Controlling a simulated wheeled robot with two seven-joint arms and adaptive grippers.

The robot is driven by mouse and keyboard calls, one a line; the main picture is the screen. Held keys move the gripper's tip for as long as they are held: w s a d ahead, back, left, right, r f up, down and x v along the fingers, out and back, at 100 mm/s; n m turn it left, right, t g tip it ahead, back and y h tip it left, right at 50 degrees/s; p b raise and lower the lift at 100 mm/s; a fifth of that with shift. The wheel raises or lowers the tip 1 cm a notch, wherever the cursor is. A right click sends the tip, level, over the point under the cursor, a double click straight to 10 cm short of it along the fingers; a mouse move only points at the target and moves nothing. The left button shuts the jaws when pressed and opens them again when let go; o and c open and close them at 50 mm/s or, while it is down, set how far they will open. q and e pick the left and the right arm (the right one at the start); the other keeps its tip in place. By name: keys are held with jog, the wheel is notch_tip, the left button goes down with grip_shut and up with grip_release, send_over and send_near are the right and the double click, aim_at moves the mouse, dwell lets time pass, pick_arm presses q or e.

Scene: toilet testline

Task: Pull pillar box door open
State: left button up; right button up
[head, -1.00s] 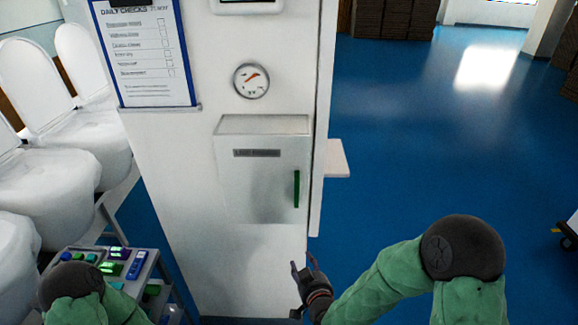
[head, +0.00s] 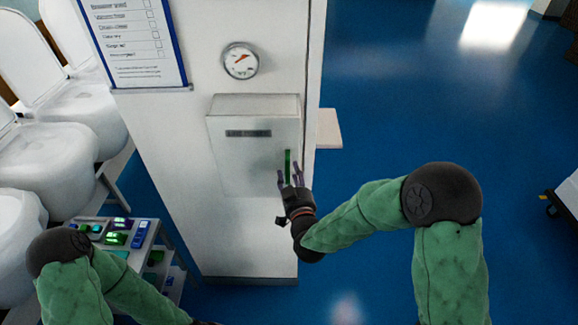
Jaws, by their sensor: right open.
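The pillar box is a white-grey box on the front face of the white pillar, and its door (head: 245,165) looks shut. A dark label (head: 248,133) is near the top of the door. A green vertical handle (head: 288,162) is at the door's right edge. My right gripper (head: 289,179) is open and empty, with its fingertips at the lower end of the handle, partly overlapping it. I cannot tell whether they touch. My left arm shows at the bottom left, and its gripper is out of view.
A round gauge (head: 241,61) and a checklist board (head: 137,38) are on the pillar (head: 245,240) above the box. White toilets (head: 45,155) stand at the left. A cart (head: 145,236) with coloured parts is at the lower left.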

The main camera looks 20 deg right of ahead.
jog(key=shift+w+d, duration=0.1)
jog(key=shift+w, duration=1.55)
grip_shut()
